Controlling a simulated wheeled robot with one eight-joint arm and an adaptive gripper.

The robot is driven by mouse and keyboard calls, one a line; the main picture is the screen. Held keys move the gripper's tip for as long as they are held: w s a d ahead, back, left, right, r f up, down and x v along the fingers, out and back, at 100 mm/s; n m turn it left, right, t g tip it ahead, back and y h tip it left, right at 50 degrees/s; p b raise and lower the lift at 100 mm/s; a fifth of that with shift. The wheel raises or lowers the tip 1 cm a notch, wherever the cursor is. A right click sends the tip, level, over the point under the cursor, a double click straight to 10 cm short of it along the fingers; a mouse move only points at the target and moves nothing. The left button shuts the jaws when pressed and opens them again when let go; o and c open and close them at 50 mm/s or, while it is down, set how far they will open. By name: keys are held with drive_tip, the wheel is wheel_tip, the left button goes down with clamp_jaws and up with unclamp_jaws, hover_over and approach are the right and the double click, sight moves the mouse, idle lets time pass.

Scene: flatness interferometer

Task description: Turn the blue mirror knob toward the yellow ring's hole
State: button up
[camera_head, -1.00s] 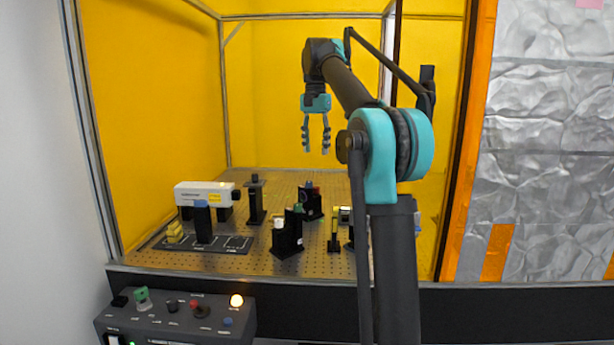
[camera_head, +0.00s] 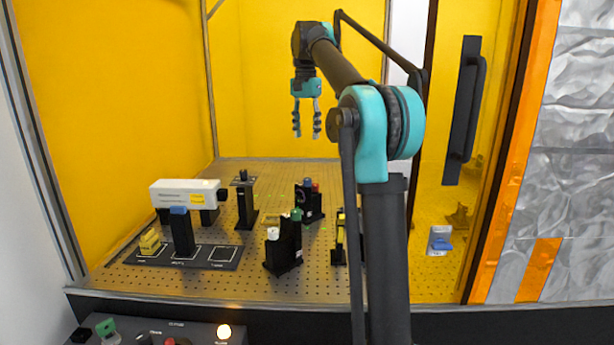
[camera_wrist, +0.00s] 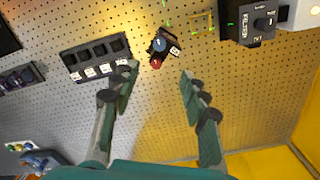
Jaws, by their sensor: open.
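The blue mirror knob (camera_head: 308,182) sits on a black mount beside a red knob (camera_head: 316,187), towards the back of the perforated table. In the wrist view the blue knob (camera_wrist: 160,44) shows just beyond the gap between my fingertips, with the red knob (camera_wrist: 156,64) nearer. My gripper (camera_head: 307,136) is open and empty, pointing down, well above the mount and apart from it. Its spread fingers also show in the wrist view (camera_wrist: 158,71). A narrow yellow-topped post (camera_head: 340,218) stands to the right; I cannot tell whether it is the yellow ring, and no hole is visible.
A second black mount (camera_head: 288,248) with green and white knobs stands nearer the front. A white laser-like unit (camera_head: 185,192) and a black labelled tray (camera_head: 205,262) are at left. A control box (camera_head: 150,334) lies in front. The enclosure has yellow walls (camera_head: 290,80).

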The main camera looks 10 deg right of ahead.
sight(307, 179)
wheel_tip(307, 179, down, 15)
drive_tip(key=shift+s+d+f, duration=0.1)
idle(0.4)
clamp_jaws()
